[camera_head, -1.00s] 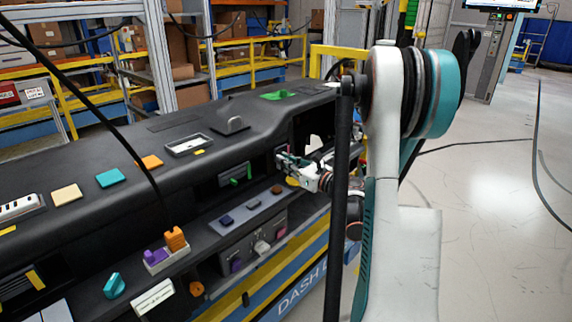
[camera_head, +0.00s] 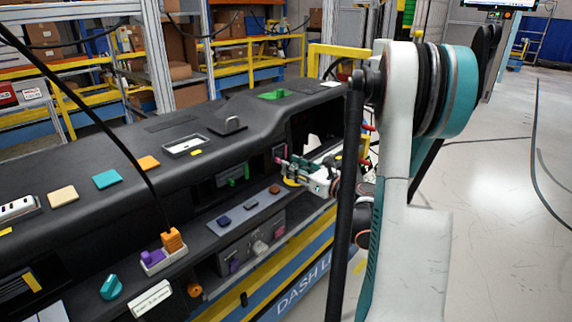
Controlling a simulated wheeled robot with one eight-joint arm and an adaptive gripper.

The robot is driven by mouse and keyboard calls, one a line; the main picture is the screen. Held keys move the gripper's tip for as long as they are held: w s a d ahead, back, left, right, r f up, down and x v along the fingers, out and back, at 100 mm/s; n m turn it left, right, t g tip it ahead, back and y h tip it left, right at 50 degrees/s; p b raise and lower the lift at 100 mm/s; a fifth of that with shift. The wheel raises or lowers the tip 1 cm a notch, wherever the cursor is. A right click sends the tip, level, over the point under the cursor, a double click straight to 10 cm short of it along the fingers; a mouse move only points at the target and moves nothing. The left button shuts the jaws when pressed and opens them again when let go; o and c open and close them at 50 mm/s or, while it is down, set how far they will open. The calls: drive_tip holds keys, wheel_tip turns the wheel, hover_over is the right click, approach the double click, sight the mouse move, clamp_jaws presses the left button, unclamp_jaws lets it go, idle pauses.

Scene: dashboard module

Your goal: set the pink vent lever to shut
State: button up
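The pink vent lever (camera_head: 279,151) is a small pink piece at a dark vent in the dashboard's front face, left of the large open recess. It is too small and partly covered to tell its setting. My gripper (camera_head: 284,167) points left, with its fingers just below and in front of the pink piece. I cannot tell whether they touch it. The fingers are small and overlap, so their opening is unclear.
Another vent with a green lever (camera_head: 246,172) lies to the left. A lower shelf (camera_head: 213,229) with small switches runs beneath. A yellow piece (camera_head: 292,183) sits just under my gripper. The floor at right (camera_head: 500,200) is open.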

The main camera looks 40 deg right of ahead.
drive_tip(key=s, duration=0.7)
drive_tip(key=shift+s+d, duration=0.25)
drive_tip(key=shift+s, duration=0.15)
